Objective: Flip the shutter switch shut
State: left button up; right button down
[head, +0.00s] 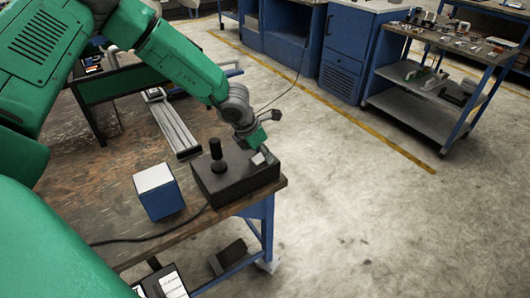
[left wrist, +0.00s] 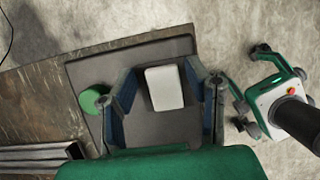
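The shutter switch is a pale rectangular rocker (head: 258,158) on top of a black control box (head: 228,185) at the table corner. In the left wrist view the switch (left wrist: 165,88) lies between the two fingers of my left gripper (left wrist: 168,82). The fingers are spread, with a gap on each side of the switch. In the head view my left gripper (head: 261,142) is just above the switch; whether it touches it I cannot tell. My right gripper is not in view.
A white-topped blue box (head: 158,191) stands on the worn table (head: 115,190), left of the control box. A grey metal rail (head: 172,122) lies behind it. A black cable (head: 150,238) runs along the table. Open floor (head: 360,210) lies right of the table.

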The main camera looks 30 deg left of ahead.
pick_arm(q)
jog(key=shift+a, duration=0.1)
jog(key=shift+r, duration=0.1)
jog(key=v, duration=1.1)
jog(key=shift+a+r, duration=0.15)
jog(key=shift+r, duration=0.15)
jog(key=shift+s, duration=0.1)
